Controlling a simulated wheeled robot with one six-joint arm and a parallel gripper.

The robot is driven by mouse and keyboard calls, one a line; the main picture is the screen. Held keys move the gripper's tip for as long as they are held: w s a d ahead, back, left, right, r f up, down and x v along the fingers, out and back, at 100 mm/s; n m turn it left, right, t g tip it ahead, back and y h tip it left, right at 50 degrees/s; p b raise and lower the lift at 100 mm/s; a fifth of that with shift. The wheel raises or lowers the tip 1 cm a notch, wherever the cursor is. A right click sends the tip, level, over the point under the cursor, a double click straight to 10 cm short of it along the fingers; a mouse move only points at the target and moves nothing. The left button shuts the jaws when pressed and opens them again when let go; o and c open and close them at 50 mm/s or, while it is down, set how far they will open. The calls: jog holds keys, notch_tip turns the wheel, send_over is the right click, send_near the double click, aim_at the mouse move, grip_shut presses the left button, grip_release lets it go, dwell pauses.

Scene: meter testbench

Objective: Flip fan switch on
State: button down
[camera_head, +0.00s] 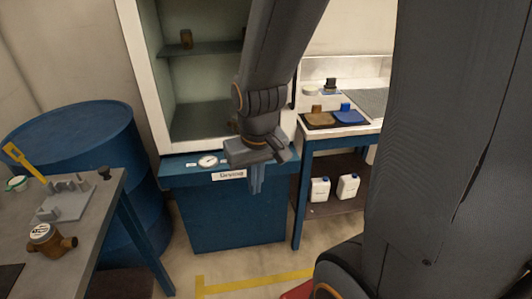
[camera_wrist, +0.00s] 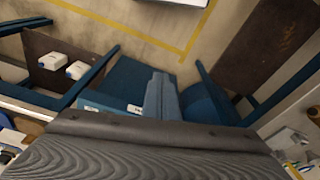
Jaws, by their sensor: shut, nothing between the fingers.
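My gripper (camera_head: 257,180) is shut and empty, with its fingers pointing down in front of the blue front panel (camera_head: 180,175) of a cabinet. The panel carries a round white dial (camera_head: 207,161) and a white label (camera_head: 229,175), both left of my fingers. I cannot make out a fan switch; my gripper and wrist cover the panel's right part. In the wrist view, my shut fingers (camera_wrist: 161,98) point toward the blue cabinet base and the floor.
A blue drum (camera_head: 75,135) and a grey workbench (camera_head: 95,200) with a brass meter (camera_head: 46,240) stand at left. A blue-framed bench (camera_head: 340,129) with brown and blue trays stands at right, white jugs (camera_head: 320,189) below it. Floor with yellow lines (camera_head: 240,284) is open in front.

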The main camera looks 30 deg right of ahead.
jog(key=w+d+f+m+t+h+b, duration=0.1)
jog(key=w+d+f+t+b, duration=0.1)
jog(key=w+d, duration=0.6)
jog(key=w+d+f+m+t+b, duration=0.2)
jog(key=w+d+b, duration=0.3)
jog(key=w, duration=1.2)
jog(key=d+f+t, duration=0.1)
jog(key=d, duration=0.3)
jog(key=shift+w+d+t+h, duration=0.15)
jog(key=shift+t+h, duration=0.15)
jog(key=shift+h, duration=0.1)
jog(key=shift+f, duration=0.2)
jog(key=b+x, duration=0.3)
jog(key=x, duration=0.6)
jog(key=shift+w+f, duration=0.1)
jog(key=shift+f, duration=0.2)
notch_tip(320, 180, down, 3)
jog(key=shift+f, duration=0.55)
